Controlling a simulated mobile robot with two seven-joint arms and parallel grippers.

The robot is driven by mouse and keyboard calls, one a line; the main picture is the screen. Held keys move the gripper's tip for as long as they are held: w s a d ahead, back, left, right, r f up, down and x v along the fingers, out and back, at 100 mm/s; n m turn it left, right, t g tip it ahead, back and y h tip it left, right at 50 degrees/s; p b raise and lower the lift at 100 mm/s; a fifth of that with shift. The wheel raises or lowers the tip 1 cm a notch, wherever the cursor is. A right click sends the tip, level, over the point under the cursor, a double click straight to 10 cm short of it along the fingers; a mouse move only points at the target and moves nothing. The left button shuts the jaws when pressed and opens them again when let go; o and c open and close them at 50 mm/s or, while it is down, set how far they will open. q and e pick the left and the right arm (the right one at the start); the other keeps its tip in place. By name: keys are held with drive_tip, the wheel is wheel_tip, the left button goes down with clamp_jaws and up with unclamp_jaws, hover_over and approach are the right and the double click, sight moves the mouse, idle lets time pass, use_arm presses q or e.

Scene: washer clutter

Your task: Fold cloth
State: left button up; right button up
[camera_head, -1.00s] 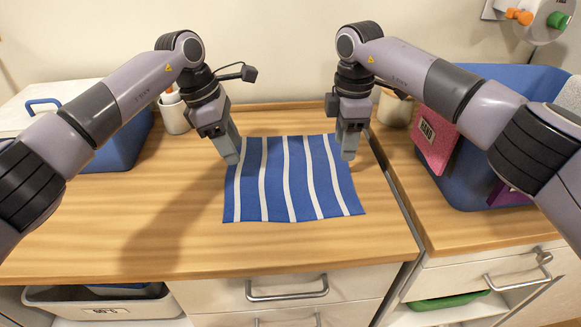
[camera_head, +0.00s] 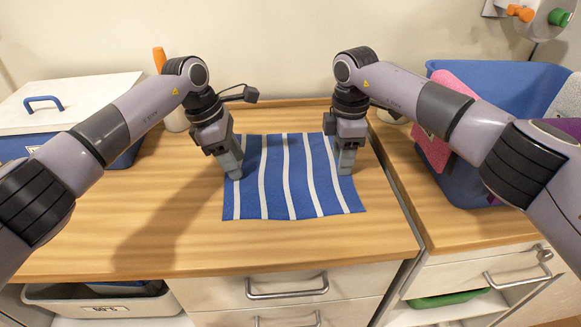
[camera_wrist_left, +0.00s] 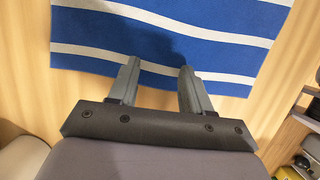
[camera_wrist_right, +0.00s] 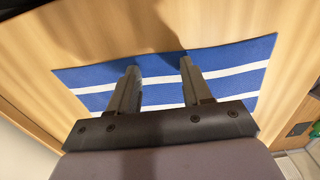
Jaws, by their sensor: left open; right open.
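A blue cloth (camera_head: 293,190) with white stripes lies flat and spread out on the wooden counter. It also shows in the left wrist view (camera_wrist_left: 165,45) and the right wrist view (camera_wrist_right: 225,75). My left gripper (camera_head: 236,176) is at the cloth's left edge, low over it, with its fingers apart (camera_wrist_left: 160,65). My right gripper (camera_head: 346,172) is at the cloth's right edge, toward the back, also with fingers apart (camera_wrist_right: 158,65). I cannot tell whether the fingertips touch the cloth. No cloth is pinched in either gripper.
A blue bin (camera_head: 467,185) holding pink and grey cloths stands on the right counter. A blue box with a white lid (camera_head: 75,95) stands at the back left. The wooden counter (camera_head: 130,215) is clear left and front of the cloth. Drawers with handles (camera_head: 287,287) are below.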

use_arm(q)
clamp_jaws()
use_arm(e)
drive_tip(key=shift+f, duration=0.1)
clamp_jaws()
use_arm(q)
drive_tip(key=shift+r, duration=0.1)
